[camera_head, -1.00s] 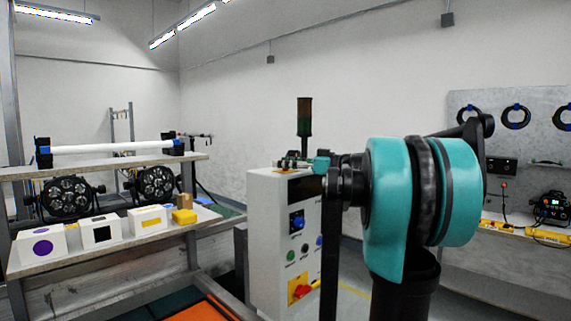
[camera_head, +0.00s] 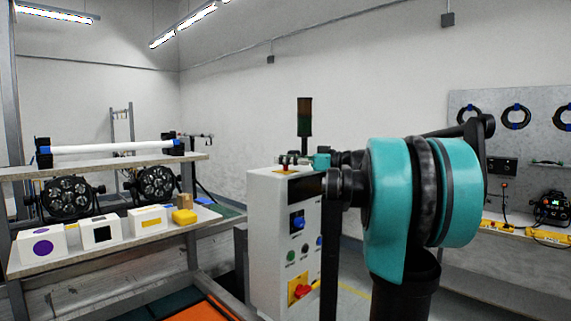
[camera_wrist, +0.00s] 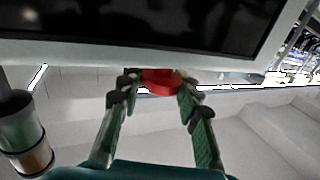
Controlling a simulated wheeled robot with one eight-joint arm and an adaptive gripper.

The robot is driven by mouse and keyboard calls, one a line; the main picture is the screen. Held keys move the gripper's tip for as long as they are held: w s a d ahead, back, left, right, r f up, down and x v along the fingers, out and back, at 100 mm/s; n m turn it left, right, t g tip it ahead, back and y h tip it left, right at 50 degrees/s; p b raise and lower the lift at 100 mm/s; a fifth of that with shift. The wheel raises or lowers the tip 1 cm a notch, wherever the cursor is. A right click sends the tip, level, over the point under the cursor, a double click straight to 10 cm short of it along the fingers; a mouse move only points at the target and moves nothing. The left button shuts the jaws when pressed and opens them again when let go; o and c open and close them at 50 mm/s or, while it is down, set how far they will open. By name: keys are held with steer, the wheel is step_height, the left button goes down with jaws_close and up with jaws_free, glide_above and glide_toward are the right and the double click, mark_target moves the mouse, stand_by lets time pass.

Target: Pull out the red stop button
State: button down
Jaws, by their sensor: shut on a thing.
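The red stop button (camera_wrist: 160,81) shows as a round red cap in the wrist view, between the fingertips of my gripper (camera_wrist: 156,88). The fingers press on it from both sides. In the head view my gripper (camera_head: 290,160) is small, over the top of the white control cabinet (camera_head: 270,235). A yellow and red patch (camera_head: 285,171) shows just under the fingers there. The button's base and stem are mostly hidden, so I cannot tell how far the cap stands out.
A signal tower (camera_head: 304,117) stands behind my gripper, and its coloured cylinder shows at left in the wrist view (camera_wrist: 25,135). The cabinet front has a dark screen (camera_head: 305,187), a blue switch (camera_head: 297,222) and a red-yellow rotary switch (camera_head: 299,291). A shelf (camera_head: 120,246) with boxes stands left.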

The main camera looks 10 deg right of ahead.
steer(key=c, duration=1)
jaws_free()
steer(key=shift+r, duration=0.15)
steer(key=shift+d, duration=0.1)
steer(key=v, duration=1.2)
